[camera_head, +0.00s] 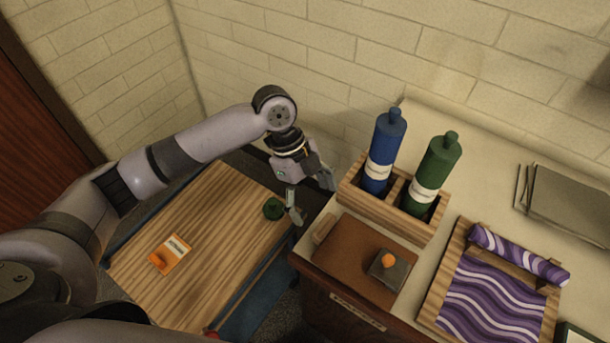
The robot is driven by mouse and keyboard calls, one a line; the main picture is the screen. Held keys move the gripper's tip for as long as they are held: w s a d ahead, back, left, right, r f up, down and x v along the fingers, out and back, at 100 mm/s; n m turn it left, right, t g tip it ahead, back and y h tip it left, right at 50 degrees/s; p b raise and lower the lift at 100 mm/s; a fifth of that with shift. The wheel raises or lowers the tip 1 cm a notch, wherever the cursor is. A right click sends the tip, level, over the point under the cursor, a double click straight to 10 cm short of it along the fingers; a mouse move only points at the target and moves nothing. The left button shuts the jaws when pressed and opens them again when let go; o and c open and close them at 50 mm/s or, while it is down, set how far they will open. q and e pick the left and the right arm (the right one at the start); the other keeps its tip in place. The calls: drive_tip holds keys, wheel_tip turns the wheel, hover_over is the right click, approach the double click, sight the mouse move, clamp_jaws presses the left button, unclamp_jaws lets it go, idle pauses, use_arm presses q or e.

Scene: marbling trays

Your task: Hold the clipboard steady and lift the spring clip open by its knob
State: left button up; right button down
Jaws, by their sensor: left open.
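The clipboard (345,255) is a brown board lying near the front edge of the counter. A grey spring clip (401,270) with an orange knob (389,261) sits on its right part. A light wooden block (324,229) is at the board's left end. My left gripper (312,202) is open and empty, up and to the left of the clipboard, apart from it. Its fingers hang over the gap between the low wooden table and the counter. The right gripper is not in view.
A wooden rack (393,217) with a blue bottle (384,150) and a green bottle (431,174) stands behind the clipboard. A purple marbled tray (450,265) is to the right. Grey sheets (565,205) lie far right.

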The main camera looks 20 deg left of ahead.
sight(323, 223)
use_arm(q)
drive_tip(key=x, duration=0.3)
drive_tip(key=shift+s+d+f+p, duration=0.1)
drive_tip(key=shift+s+d+p, duration=0.05)
drive_tip(key=shift+d+p, duration=0.15)
drive_tip(key=x, duration=0.2)
drive_tip(key=shift+f, duration=0.35)
drive_tip(key=shift+d+f+p, duration=0.2)
drive_tip(key=shift+f+p, duration=0.1)
drive_tip(key=shift+f, duration=0.4)
drive_tip(key=shift+s+d+f, duration=0.1)
drive_tip(key=shift+f, duration=0.05)
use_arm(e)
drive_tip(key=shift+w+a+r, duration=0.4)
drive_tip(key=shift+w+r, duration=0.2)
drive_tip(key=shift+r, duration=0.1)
